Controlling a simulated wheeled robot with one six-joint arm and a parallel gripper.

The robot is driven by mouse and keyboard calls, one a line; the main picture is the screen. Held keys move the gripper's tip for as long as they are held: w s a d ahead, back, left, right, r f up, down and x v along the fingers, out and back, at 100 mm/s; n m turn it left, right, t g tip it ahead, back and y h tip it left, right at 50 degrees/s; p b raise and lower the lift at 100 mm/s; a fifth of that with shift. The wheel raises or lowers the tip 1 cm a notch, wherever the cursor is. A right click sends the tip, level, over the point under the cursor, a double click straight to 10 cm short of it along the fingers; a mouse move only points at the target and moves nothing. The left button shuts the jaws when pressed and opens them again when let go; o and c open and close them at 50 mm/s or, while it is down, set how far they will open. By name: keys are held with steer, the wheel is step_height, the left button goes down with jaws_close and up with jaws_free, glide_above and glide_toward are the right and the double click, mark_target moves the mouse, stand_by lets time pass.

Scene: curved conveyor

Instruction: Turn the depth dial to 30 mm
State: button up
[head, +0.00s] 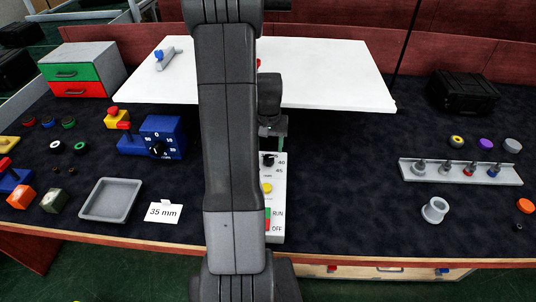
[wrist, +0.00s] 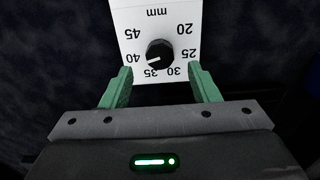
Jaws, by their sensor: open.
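The depth dial is a black round knob (wrist: 159,52) with a white pointer mark on a white panel (wrist: 140,15). The panel shows upside down in the wrist view, with numbers from 20 to 45 and "mm". The pointer appears to point toward 40. In the head view the dial (head: 268,159) sits at the top of the panel (head: 279,190), partly hidden by my arm. My gripper (wrist: 162,78) is open, its green fingers apart on either side of the dial's lower part in the wrist view. No contact with the knob is visible.
Below the dial are a yellow button (head: 267,188), green RUN and red OFF. A "35 mm" card (head: 163,212) and grey tray (head: 111,200) lie left. A blue box with another dial (head: 162,137) stands behind them. A white board (head: 330,75) lies behind.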

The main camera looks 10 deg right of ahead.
mark_target(269, 157)
steer(key=shift+f, duration=2.45)
steer(key=c, duration=1)
